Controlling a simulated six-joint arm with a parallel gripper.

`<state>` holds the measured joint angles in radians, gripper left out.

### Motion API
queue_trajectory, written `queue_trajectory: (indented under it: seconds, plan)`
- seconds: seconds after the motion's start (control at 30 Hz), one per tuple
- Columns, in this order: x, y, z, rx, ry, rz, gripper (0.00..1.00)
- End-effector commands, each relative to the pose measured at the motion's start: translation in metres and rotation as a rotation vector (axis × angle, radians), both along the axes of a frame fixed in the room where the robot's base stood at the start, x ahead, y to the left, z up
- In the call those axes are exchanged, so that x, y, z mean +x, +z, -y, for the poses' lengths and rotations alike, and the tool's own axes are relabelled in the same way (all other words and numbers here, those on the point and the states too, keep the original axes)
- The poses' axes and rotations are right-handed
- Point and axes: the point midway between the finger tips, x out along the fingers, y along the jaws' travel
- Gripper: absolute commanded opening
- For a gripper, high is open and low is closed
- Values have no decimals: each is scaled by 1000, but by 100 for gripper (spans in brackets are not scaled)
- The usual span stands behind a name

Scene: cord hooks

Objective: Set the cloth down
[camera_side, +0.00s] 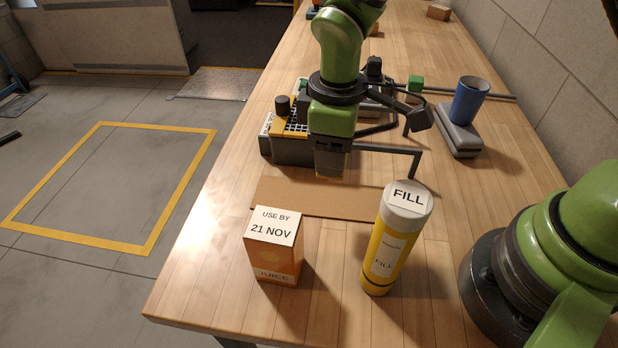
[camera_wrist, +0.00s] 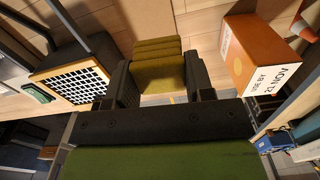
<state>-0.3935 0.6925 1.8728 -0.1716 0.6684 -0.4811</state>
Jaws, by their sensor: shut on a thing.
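The cloth (camera_wrist: 160,62) is a folded, ribbed, olive-yellow block between the two dark fingers of my gripper (camera_wrist: 158,82) in the wrist view. My gripper (camera_side: 332,166) is shut on it and points down in the side view. I cannot tell whether the cloth touches anything below.
An orange juice carton (camera_side: 273,258) and a yellow FILL bottle (camera_side: 389,245) stand in front of the board. A dark machine with a white grid (camera_side: 287,140) is left of my gripper, and a grey bar (camera_side: 390,150) is right. A blue cup (camera_side: 468,101) stands on a grey block (camera_side: 458,135).

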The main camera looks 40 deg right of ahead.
Motion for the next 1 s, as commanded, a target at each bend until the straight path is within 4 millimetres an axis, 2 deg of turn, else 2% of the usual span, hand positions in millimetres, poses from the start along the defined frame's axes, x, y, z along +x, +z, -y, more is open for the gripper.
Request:
queue_trajectory:
  seconds: [0.17,0.37,0.5,0.7,1.0]
  plan:
    - [3,7,-2,0,-15,1,25]
    - [26,5,-23,-5,-196,2,25]
    - [50,4,-48,-11,-438,2,25]
    - [74,3,-85,-17,-811,6,25]
    - [85,4,-129,-7,-1307,7,25]
